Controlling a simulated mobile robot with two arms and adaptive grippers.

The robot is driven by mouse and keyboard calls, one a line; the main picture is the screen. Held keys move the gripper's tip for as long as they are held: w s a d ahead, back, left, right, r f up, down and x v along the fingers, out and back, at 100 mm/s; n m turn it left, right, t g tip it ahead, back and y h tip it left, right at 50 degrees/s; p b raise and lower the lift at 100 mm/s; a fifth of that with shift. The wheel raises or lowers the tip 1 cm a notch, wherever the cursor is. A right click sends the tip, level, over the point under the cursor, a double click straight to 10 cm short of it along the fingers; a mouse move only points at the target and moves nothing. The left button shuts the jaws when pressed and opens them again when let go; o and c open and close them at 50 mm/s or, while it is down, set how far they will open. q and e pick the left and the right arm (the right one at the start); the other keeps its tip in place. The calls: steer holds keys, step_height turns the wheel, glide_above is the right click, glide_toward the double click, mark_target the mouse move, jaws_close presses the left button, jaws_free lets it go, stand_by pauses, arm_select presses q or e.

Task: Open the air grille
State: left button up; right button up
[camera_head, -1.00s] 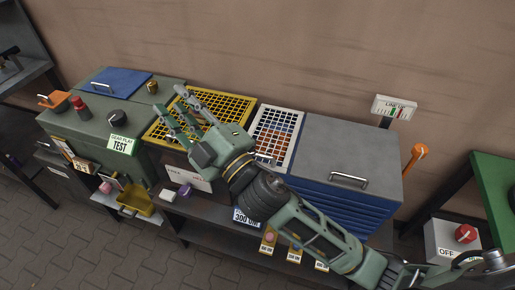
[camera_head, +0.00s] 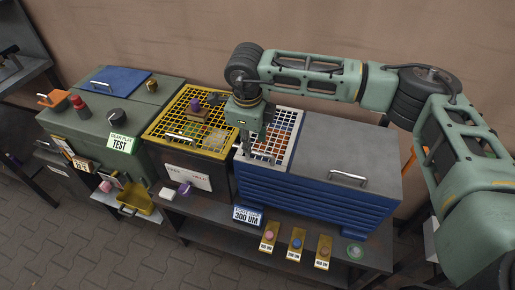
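Two grilles lie side by side, and I cannot tell by label which is the air grille. The white-framed grille (camera_head: 289,132) lies flat at the left end of the blue ribbed cabinet (camera_head: 340,200), with a small bar handle at its front edge. The yellow grille (camera_head: 165,125) lies flat on the dark box to its left, with its own bar handle (camera_head: 181,137). My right gripper (camera_head: 248,150) points down over the left front part of the white grille, near its handle. Whether its fingers touch the handle, and how far apart they are, is unclear. My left gripper is not in view.
A brown block with a purple knob (camera_head: 197,108) sits on the yellow grille. The green test cabinet (camera_head: 95,125) stands left. The grey lid (camera_head: 355,145) with its handle (camera_head: 349,177) lies right of the white grille. Several yellow tags (camera_head: 296,246) stand on the lower shelf.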

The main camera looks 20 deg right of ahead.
mark_target(258, 152)
steer(key=shift+h, duration=0.3)
steer(key=d+f+p, duration=0.1)
steer(key=f, duration=0.1)
steer(key=w+f, duration=0.1)
steer(key=f, duration=0.1)
steer(key=d+f+p, duration=0.1)
steer(key=f, duration=0.1)
steer(key=shift+w+d+p, duration=0.3)
steer(key=shift+w+p, duration=0.05)
steer(key=shift+f, duration=0.5)
steer(key=shift+c, duration=0.2)
jaws_close()
